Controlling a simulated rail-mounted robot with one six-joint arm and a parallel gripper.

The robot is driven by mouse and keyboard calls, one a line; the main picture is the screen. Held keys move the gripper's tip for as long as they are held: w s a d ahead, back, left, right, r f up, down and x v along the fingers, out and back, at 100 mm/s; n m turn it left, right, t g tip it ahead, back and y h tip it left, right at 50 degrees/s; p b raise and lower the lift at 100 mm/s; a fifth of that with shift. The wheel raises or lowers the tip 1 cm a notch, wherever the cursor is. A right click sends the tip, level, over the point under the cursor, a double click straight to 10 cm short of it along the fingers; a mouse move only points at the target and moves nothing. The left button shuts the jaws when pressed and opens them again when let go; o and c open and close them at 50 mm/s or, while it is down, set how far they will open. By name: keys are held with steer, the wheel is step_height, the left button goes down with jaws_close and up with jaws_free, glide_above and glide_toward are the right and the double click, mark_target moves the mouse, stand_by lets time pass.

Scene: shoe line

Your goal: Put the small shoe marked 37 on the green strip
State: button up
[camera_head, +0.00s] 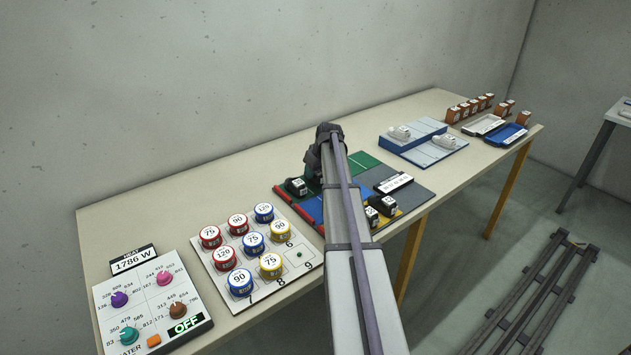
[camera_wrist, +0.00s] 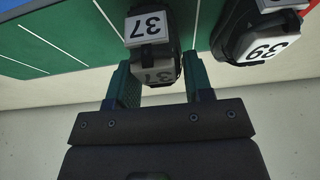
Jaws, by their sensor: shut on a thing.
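The small dark shoe marked 37 (camera_wrist: 148,28) is in the wrist view, with a white label on top and a second 37 on its end. My gripper (camera_wrist: 158,78) is shut on this end, one green finger on each side. Green surface with white lines, the green strip (camera_wrist: 62,25), shows around the shoe; I cannot tell whether the shoe touches it. A dark shoe marked 39 (camera_wrist: 245,38) stands to the right in the wrist view.
In the head view a dark shoe (camera_head: 295,187) stands left of my arm, and two more (camera_head: 381,207) stand on the right near the front edge. A board of round tins (camera_head: 240,282) and a knob panel (camera_head: 155,305) lie left. A blue-edged rack (camera_head: 422,145) stands right.

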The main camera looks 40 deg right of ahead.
steer(key=shift+f, duration=0.6)
steer(key=o, duration=0.9)
steer(key=shift+o, duration=0.2)
steer(key=shift+r, duration=0.15)
steer(key=p+v, duration=1.1)
steer(key=v, duration=0.1)
steer(key=shift+p, duration=0.3)
